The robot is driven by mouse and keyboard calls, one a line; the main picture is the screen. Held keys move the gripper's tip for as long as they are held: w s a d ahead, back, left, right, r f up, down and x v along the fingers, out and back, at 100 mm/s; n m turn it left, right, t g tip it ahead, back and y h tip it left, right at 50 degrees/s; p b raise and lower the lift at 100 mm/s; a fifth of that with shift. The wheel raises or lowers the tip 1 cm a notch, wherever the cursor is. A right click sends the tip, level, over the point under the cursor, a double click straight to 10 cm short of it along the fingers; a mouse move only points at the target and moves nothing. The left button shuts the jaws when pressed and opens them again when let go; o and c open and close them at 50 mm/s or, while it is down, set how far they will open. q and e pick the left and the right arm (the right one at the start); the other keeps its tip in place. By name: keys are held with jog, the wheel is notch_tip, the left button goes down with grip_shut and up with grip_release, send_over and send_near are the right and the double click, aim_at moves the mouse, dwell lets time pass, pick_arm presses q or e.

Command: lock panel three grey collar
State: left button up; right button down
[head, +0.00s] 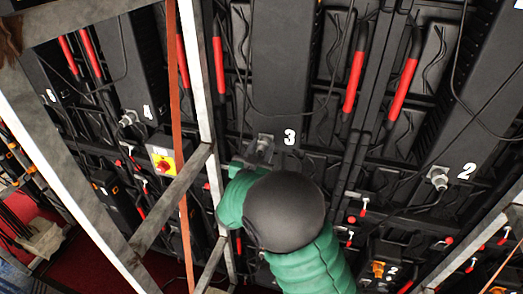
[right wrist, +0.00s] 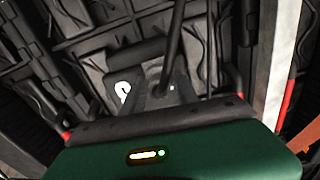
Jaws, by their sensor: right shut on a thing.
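Panel three (head: 285,60) is a black panel marked with a white 3, near the middle of the head view. Its grey collar (head: 264,139) sits just left of the number, with a cable running from it. My right gripper (head: 260,152), on a green arm, reaches up from below and is shut on the collar. The gripper hides much of the collar. In the right wrist view, the grey collar (right wrist: 154,73) and its black cable show beyond my green hand, and the number is partly covered. My left gripper is not in view.
A yellow box with a red knob (head: 163,162) and metal frame bars (head: 172,198) stand left of my right arm. Red handles (head: 354,82) line the panels above.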

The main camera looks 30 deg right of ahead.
jog(key=m+b, duration=0.6)
jog(key=b, duration=0.3)
jog(key=shift+f+m, duration=0.15)
jog(key=shift+m, duration=0.25)
jog(key=shift+d+m+b, duration=0.1)
jog(key=shift+m+b, duration=0.7)
jog(key=shift+b, duration=0.15)
jog(key=shift+r, duration=0.25)
